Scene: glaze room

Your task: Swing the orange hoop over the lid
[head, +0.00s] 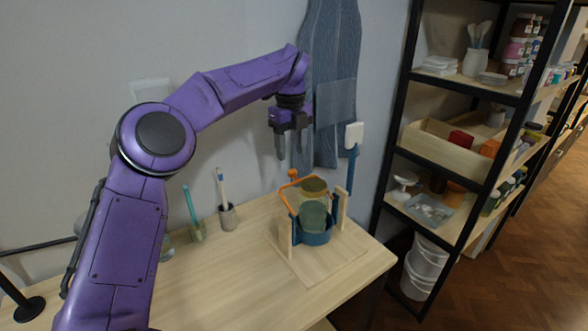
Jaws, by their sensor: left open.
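The orange hoop (284,198) is a thin bent bar with a knob at its top. It stands up at the left and back of a small jar on a wooden stand (283,262). An olive-brown round top, which looks like the lid (314,186), is beside the hoop, with a grey-green round piece (312,216) in front of it and a blue ring-like base (317,239) below. I cannot tell exactly how these parts join. My left gripper (292,154) is open and empty, pointing down above and a little behind the hoop, apart from it. My right gripper is out of view.
Wooden posts (341,208) rise from the stand. Cups with brushes (228,214) stand to the left on the table (215,285). A blue apron (335,95) and a white-headed brush (354,138) hang behind. A black-framed shelf is on the right. The table's front is clear.

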